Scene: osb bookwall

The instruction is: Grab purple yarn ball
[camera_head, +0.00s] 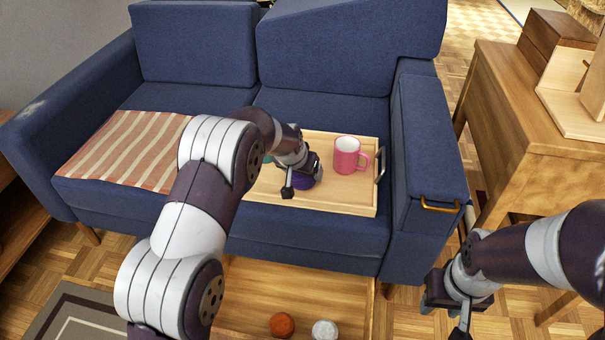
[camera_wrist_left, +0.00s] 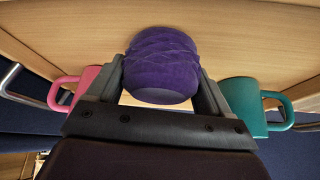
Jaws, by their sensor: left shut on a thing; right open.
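The purple yarn ball (camera_wrist_left: 160,65) sits between the two fingers of my left gripper (camera_wrist_left: 155,90) in the left wrist view. The fingers are shut on it from both sides. In the head view, my left gripper (camera_head: 303,180) is over the wooden tray, and only a bit of the purple yarn ball (camera_head: 304,182) shows beneath it. I cannot tell whether the ball is touching the tray. My right gripper (camera_head: 447,312) is open and empty at the lower right, over the floor.
A wooden tray (camera_head: 340,202) with metal handles rests on the blue sofa (camera_head: 330,248). A pink mug (camera_head: 347,157) and a teal mug (camera_wrist_left: 243,104) stand near the ball. An orange ball (camera_head: 282,325) and a white ball (camera_head: 324,330) lie low in front. A wooden table (camera_head: 500,95) stands right.

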